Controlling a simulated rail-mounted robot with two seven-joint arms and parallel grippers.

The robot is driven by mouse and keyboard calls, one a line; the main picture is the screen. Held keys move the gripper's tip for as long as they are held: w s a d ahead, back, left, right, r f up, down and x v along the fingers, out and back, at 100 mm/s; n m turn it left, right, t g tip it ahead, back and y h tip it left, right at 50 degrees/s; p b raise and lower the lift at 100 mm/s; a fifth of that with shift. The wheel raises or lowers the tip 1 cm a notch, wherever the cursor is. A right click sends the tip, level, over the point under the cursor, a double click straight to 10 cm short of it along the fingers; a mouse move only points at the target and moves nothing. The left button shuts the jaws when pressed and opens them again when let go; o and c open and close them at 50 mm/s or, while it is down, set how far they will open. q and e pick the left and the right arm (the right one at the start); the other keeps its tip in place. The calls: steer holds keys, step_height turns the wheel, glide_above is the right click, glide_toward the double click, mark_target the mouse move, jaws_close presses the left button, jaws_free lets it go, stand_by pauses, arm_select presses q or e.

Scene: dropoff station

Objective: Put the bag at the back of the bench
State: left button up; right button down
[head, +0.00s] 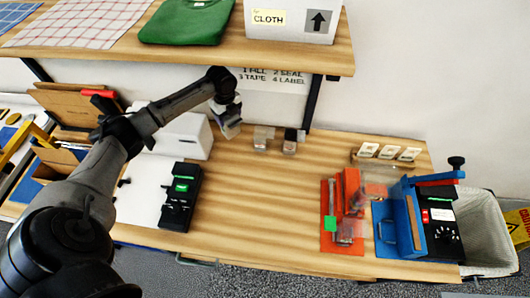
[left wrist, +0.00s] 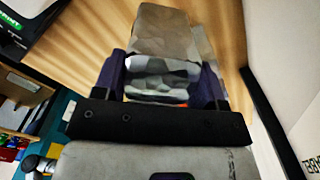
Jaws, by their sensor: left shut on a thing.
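My left gripper (head: 230,126) hangs over the back of the wooden bench (head: 255,190), near the wall. In the left wrist view the gripper (left wrist: 160,88) is shut on a grey, shiny, crumpled-looking bag (left wrist: 157,68), which sits between its two dark purple fingers. In the head view the gripper largely hides this bag, and I cannot tell whether it touches the bench. Two small clear packs, one left (head: 262,138) and one right (head: 290,142), stand at the back just right of the gripper. My right gripper is not in view.
A white box (head: 185,135) stands left of the gripper, with a black device (head: 180,197) in front. A red-orange device (head: 342,210) and a blue one (head: 397,225) stand to the right. A shelf (head: 270,55) overhangs the back. The bench middle is clear.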

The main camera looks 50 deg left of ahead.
mark_target(230, 132)
arm_select(q)
steer(key=shift+a+f, duration=0.2)
steer(key=shift+a, duration=0.2)
steer(key=shift+m, duration=0.3)
steer(key=f, duration=0.6)
steer(key=shift+a+f, duration=0.15)
steer(key=shift+a, duration=0.05)
steer(key=shift+f, duration=1.8)
steer(key=shift+f, duration=0.15)
steer(key=o, duration=1.1)
